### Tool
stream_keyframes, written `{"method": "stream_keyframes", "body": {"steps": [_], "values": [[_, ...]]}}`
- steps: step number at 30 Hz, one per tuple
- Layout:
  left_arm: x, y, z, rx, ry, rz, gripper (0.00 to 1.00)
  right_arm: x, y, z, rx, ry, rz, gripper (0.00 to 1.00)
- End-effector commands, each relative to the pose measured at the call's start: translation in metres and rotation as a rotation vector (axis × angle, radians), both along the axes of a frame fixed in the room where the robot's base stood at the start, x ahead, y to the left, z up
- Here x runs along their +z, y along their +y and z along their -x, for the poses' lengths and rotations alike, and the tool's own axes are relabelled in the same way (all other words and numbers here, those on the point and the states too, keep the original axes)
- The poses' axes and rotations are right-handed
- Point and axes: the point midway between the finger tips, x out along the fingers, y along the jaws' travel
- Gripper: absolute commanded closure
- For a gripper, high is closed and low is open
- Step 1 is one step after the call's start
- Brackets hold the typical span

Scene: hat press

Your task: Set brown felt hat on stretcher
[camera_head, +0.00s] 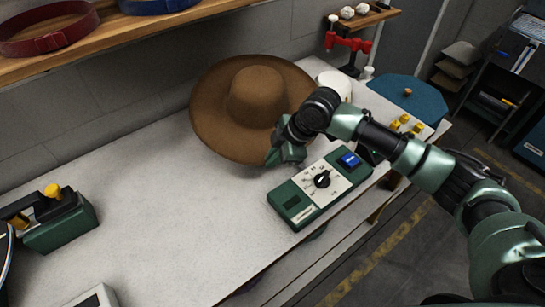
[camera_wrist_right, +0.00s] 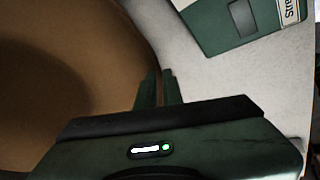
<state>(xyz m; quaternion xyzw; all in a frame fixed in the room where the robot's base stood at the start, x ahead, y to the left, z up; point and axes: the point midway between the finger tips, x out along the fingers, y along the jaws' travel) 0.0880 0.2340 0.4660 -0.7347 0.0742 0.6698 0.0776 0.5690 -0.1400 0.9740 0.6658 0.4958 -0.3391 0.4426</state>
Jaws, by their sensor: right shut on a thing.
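The brown felt hat (camera_head: 255,95), with a wide brim and round crown, is at the back middle of the worktable, crown up and tilted. My right gripper (camera_head: 283,152) is at the near right edge of its brim. In the right wrist view the gripper's fingers (camera_wrist_right: 158,88) are close together on the edge of the brown brim (camera_wrist_right: 110,60). The gripper is shut on the brim. No stretcher can be made out for certain; what is under the hat is hidden. My left gripper is not in view.
A green control box (camera_head: 320,187) with a dial stands just right of the gripper. A green device (camera_head: 55,218) is at left. The table's middle (camera_head: 170,215) is clear. A wooden shelf (camera_head: 130,27) overhangs the back.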

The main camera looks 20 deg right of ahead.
Motion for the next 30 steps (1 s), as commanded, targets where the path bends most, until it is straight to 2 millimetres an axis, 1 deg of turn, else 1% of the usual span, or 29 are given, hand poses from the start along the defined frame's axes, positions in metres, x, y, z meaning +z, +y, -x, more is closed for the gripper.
{"method": "stream_keyframes", "body": {"steps": [30], "values": [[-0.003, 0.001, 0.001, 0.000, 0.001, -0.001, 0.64, -0.019, 0.000, 0.000, 0.001, -0.001, -0.001, 1.00]]}}
